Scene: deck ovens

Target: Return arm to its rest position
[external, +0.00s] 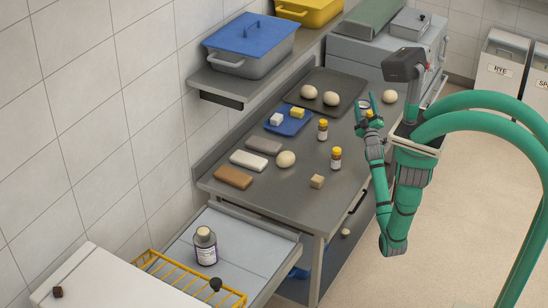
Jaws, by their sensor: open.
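My green arm stands at the right side of the steel work table (225,187). It is folded, with its elbow low beside the table's front edge and its forearm pointing up. My gripper (366,104) is at the upper end, fingers pointing up and spread open. No object shows held in it. It appears in front of the far right part of the table top; its exact height above the table is hard to judge. A small yellow-topped item shows partly behind the fingers.
A shelf (220,87) overhangs the back.

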